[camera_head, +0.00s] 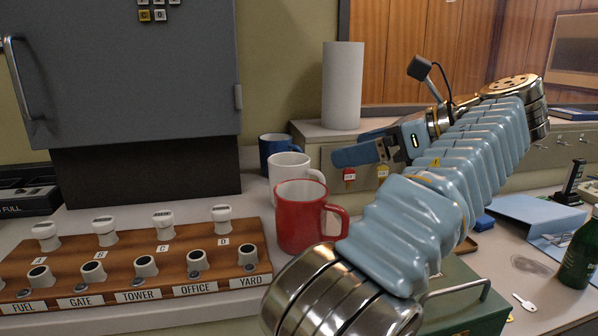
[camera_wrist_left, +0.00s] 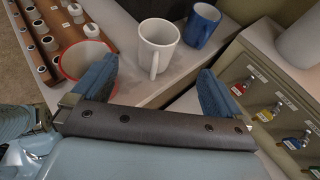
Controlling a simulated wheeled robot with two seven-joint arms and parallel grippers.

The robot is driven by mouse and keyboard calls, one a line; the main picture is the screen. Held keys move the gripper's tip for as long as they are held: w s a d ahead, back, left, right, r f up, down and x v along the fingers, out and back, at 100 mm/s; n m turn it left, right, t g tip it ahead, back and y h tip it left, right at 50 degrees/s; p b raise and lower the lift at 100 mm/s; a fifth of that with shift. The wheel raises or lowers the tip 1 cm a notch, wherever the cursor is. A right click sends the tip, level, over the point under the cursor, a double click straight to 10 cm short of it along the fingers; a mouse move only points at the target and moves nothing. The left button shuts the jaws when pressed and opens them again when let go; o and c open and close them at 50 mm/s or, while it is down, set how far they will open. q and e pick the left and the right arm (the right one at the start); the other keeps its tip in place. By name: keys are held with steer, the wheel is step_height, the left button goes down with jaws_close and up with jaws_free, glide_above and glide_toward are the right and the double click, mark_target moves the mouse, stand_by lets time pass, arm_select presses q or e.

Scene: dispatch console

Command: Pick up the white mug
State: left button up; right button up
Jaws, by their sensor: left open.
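The white mug (camera_head: 287,166) stands upright on the counter between the red mug in front and a blue mug behind. The red mug hides its lower part. My left gripper (camera_head: 350,146) is open and empty, to the right of the white mug, fingers pointing left. In the left wrist view the white mug (camera_wrist_left: 158,42) lies ahead, between the lines of the spread fingers (camera_wrist_left: 156,75), apart from them. Its handle points toward the gripper. My right gripper is not in view.
The red mug (camera_head: 298,222) is close in front; in the wrist view the left finger overlaps its rim. The blue mug (camera_head: 270,146) is behind. A key cabinet (camera_wrist_left: 262,75) topped by a paper roll (camera_head: 342,85) stands right.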

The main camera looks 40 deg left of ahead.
arm_select(q)
glide_toward(293, 162)
steer(key=s+a, duration=0.1)
steer(key=s, duration=0.2)
steer(key=shift+b+x, duration=0.85)
steer(key=shift+x, duration=2.45)
steer(key=shift+s+d, duration=0.1)
steer(key=shift+s, duration=0.05)
steer(key=c, duration=1.1)
